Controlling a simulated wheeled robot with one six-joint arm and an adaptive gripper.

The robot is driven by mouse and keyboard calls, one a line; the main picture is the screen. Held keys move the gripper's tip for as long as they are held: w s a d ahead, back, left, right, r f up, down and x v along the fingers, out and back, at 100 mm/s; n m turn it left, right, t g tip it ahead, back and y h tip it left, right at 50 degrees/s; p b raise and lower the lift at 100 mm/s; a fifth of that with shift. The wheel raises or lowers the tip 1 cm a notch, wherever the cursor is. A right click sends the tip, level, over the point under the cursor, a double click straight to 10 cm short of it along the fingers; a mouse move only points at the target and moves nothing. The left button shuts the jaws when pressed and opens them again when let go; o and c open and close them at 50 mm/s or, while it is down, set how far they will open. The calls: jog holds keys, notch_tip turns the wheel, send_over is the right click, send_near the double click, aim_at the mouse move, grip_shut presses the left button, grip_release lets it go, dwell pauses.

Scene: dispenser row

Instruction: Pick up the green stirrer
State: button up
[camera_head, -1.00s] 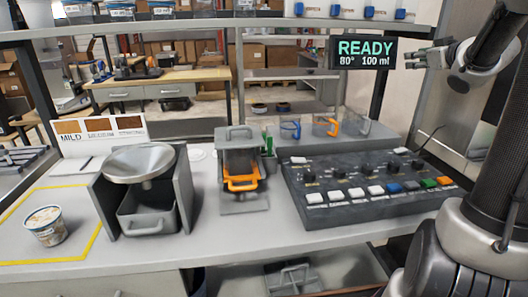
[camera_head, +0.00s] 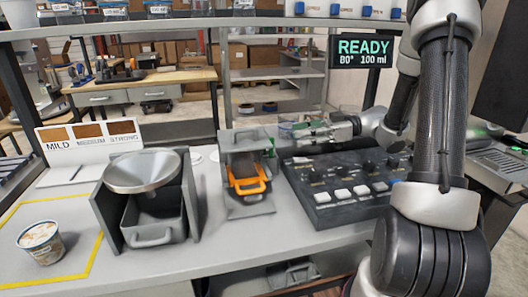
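A small bit of green, likely the green stirrer (camera_head: 271,136), shows just behind and right of the grey press with the orange handle (camera_head: 248,181). Most of it is hidden, and its holder is hard to make out. My gripper (camera_head: 294,130) points left over the back edge of the button panel, close to the right of the green bit. Its fingers are small and blend with the clear cups behind, so I cannot tell how far apart they are or whether they touch anything.
The button panel (camera_head: 327,201) lies under my gripper and forearm. A grey hopper with a funnel (camera_head: 143,172) stands left of the press. A paper cup (camera_head: 41,243) sits in the yellow outline at the left. A READY display (camera_head: 363,51) hangs above. The front middle counter is clear.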

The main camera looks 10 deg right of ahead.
send_over(271, 155)
jog(key=d, duration=0.2)
jog(key=shift+f, duration=0.6)
jog(key=shift+d, duration=0.1)
jog(key=c, duration=0.8)
